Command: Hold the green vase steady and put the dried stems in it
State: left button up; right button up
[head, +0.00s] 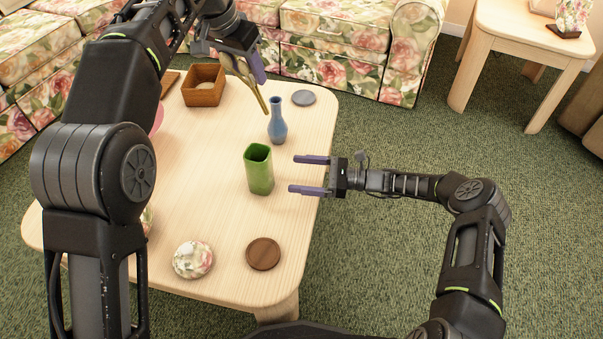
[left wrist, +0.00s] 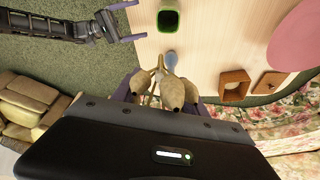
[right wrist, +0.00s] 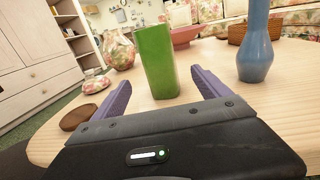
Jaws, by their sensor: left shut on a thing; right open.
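The green vase (head: 258,170) stands upright on the wooden table, with its open top showing dark inside. It also shows in the left wrist view (left wrist: 168,19) and the right wrist view (right wrist: 155,62). My right gripper (head: 292,174) is open at the right side of the vase, its fingers pointing at it; in the right wrist view the vase stands ahead, between the spread fingers. My left gripper (head: 254,68) is shut on the dried stems (head: 256,94), holding them tilted above the table's far part, beyond the green vase. Their pod heads (left wrist: 168,92) show close up in the left wrist view.
A blue vase (head: 278,122) stands just behind the green vase, below the stems. A wooden box (head: 204,85), a grey coaster (head: 303,97), a brown coaster (head: 263,253) and a floral lidded dish (head: 193,259) are on the table (head: 205,205). A floral sofa (head: 335,45) stands behind.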

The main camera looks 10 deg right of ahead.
aim_at(259, 171)
jog(key=x, duration=1.2)
jog(key=shift+s, duration=0.1)
jog(key=c, duration=1.7)
